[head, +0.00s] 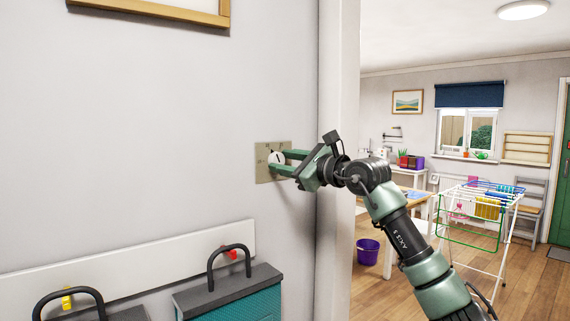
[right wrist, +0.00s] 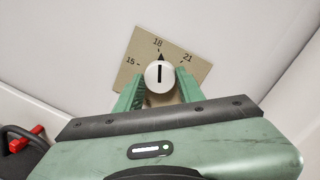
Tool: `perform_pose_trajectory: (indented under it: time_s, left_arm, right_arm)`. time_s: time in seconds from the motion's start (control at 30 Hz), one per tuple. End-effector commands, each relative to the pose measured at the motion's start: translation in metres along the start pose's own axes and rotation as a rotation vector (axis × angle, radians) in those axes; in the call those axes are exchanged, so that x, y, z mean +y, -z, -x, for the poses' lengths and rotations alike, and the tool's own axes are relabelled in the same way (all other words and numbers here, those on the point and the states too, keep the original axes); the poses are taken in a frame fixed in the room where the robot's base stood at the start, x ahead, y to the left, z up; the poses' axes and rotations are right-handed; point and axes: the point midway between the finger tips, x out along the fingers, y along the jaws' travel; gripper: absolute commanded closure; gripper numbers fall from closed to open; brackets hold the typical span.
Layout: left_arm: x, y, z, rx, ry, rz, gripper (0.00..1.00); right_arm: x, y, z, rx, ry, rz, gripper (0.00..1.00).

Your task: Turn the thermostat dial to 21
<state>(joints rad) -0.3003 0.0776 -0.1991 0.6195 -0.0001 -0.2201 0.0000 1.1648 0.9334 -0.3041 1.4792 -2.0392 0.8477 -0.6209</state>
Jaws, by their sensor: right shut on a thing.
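The thermostat is a beige plate (head: 262,174) on the wall with a round white dial (head: 276,158). The right wrist view shows the dial (right wrist: 160,80) with a black line and a black arrowhead (right wrist: 162,57) pointing close to the 18 mark, slightly toward the 21 side. The plate (right wrist: 139,48) carries the printed numbers 15, 18 and 21. My right gripper (head: 283,161) is shut on the dial, its green fingers on either side of it. In the right wrist view the fingertips (right wrist: 160,77) flank the dial. My left gripper is not in view.
Below, a white rail (head: 130,261) with colored hooks runs along the wall, with a teal box (head: 230,295) under it. A door frame edge (head: 338,150) stands right of the thermostat. Beyond is a room with a drying rack (head: 480,205) and a purple bucket (head: 368,252).

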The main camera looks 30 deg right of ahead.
Motion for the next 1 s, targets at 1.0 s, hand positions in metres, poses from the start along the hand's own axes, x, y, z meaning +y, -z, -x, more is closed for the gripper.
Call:
perform_pose_trajectory:
  time_s: [1.0]
  left_arm:
    - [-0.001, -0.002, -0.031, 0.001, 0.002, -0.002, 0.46]
  right_arm:
    - [0.003, 0.003, -0.001, -0.058, 0.050, -0.829, 1.00]
